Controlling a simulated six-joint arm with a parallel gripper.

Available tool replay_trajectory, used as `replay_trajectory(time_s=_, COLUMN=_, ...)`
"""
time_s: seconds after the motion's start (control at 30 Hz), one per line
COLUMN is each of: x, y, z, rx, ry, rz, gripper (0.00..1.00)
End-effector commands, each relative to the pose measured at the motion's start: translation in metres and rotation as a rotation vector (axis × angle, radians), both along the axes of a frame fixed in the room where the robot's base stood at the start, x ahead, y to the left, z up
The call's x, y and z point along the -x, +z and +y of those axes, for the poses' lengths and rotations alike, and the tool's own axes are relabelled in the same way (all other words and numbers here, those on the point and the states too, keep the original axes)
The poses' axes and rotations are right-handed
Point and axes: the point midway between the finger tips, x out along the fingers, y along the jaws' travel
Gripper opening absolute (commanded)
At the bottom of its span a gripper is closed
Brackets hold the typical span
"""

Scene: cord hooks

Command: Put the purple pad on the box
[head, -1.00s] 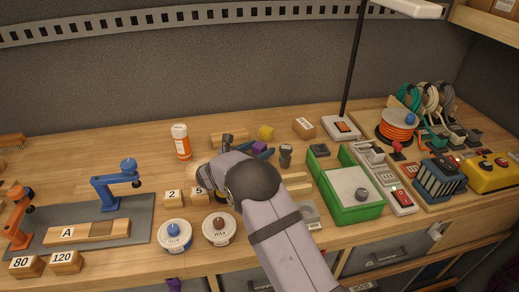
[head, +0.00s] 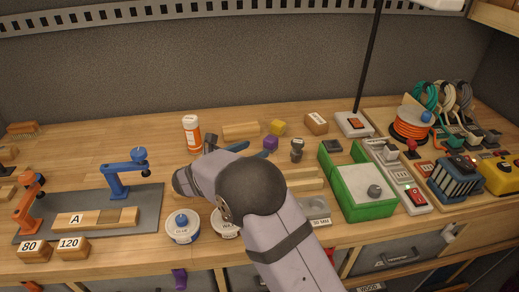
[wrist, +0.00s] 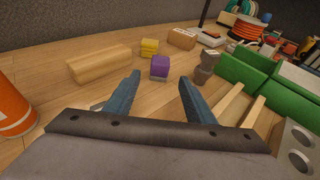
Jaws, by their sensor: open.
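A small purple block (head: 270,142), the only pad-like purple thing on the bench top, stands on the wood behind my gripper. In the wrist view the purple block (wrist: 160,67) is just beyond the gap between the fingertips, with a lighter top face. My gripper (head: 251,151) is open, its blue fingers spread and nothing between them; the fingers also show in the wrist view (wrist: 159,78). A small brown box (head: 316,123) with a white label stands farther back to the right; it also shows in the wrist view (wrist: 182,38).
A yellow block (head: 278,127) and a wooden block (head: 241,130) stand behind the purple one. Grey stacked knobs (head: 297,150) stand close to its right. An orange bottle (head: 192,134) is at the left, a green case (head: 364,193) at the right.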

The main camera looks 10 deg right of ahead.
Motion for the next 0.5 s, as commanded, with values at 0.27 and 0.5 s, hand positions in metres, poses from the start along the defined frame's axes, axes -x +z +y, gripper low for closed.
replay_trajectory(time_s=0.27, x=0.0090, y=0.0039, z=0.0085, rx=0.000, ry=-0.001, rz=0.000, gripper=0.53)
replay_trajectory(time_s=0.5, x=0.0089, y=0.0040, z=0.0085, rx=0.000, ry=-0.001, rz=0.000, gripper=0.53)
